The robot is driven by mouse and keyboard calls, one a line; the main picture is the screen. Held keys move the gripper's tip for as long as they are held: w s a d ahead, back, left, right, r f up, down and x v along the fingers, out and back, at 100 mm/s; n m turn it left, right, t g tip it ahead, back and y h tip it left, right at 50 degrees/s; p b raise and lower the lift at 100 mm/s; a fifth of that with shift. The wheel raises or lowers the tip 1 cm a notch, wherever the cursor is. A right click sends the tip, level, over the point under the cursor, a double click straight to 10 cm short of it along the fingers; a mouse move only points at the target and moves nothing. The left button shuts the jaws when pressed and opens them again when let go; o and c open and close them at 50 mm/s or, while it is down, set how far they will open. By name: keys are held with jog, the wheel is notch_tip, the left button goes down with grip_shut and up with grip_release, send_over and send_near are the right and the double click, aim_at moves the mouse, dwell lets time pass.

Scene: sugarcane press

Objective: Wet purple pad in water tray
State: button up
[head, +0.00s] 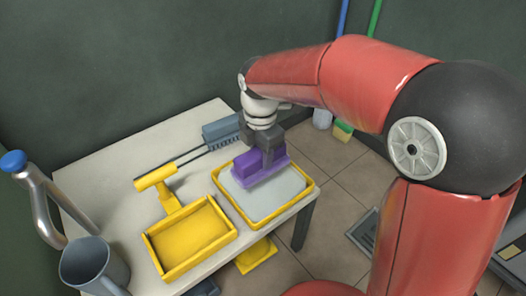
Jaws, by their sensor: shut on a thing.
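The purple pad (247,174) is a block with a wider purple base, over the left and middle part of the water tray. My gripper (266,152) points down and is shut on the upper part of the pad. The water tray (308,187) is a shallow yellow-rimmed tray at the table's right edge, with a pale grey surface (270,200) inside. The pad's underside is hidden, so I cannot tell whether it touches that surface.
A brush (221,130) lies behind. A grey mug (88,262) and a bent metal pipe with a blue cap (35,195) stand at the left. The table's back left is clear.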

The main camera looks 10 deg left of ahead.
aim_at(262, 169)
jog(key=shift+w+f, duration=0.1)
jog(key=shift+w, duration=0.35)
notch_tip(262, 169, down, 6)
jog(key=b, duration=0.5)
jog(key=shift+s+f, duration=0.1)
jog(key=shift+f, duration=0.35)
dwell(2.1)
jog(key=shift+r, duration=0.1)
notch_tip(262, 169, up, 7)
jog(key=p, duration=0.6)
dwell(0.8)
